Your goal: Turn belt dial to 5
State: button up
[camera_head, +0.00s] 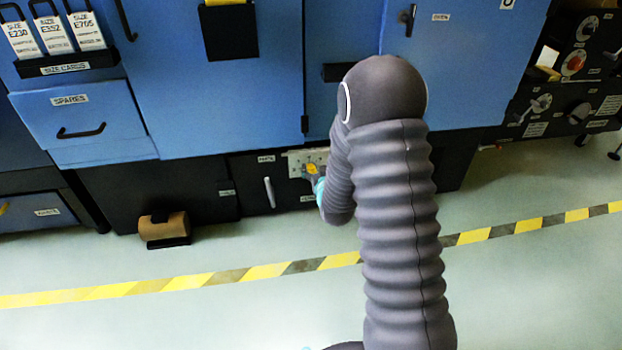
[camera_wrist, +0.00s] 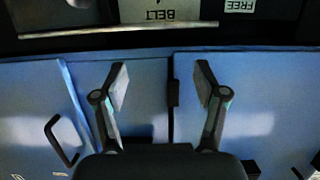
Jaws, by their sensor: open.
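In the head view, a pale plate (camera_head: 296,158) with a small yellow part (camera_head: 312,169) sits low on the black lower front, partly behind my arm. I cannot tell whether this is the belt dial, and no number is legible. My gripper (camera_wrist: 161,78) is open and empty, its fingers apart in front of the blue doors. In the head view it is mostly hidden by my arm.
A FREE label (camera_wrist: 240,5) is at the wrist view's top right. Blue doors (camera_head: 259,85) fill the wall. A black panel with several dials, one red (camera_head: 573,65), stands at the right. A brown roll (camera_head: 163,226) sits low left. The striped floor (camera_head: 240,274) is clear.

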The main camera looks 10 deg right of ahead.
aim_at(310, 171)
notch_tip(310, 171, down, 14)
jog(key=s+t+b, duration=0.2)
jog(key=t, duration=0.1)
jog(key=w, duration=1.4)
jog(key=shift+r+b, duration=0.2)
jog(key=shift+b, duration=0.2)
jog(key=c, duration=1.1)
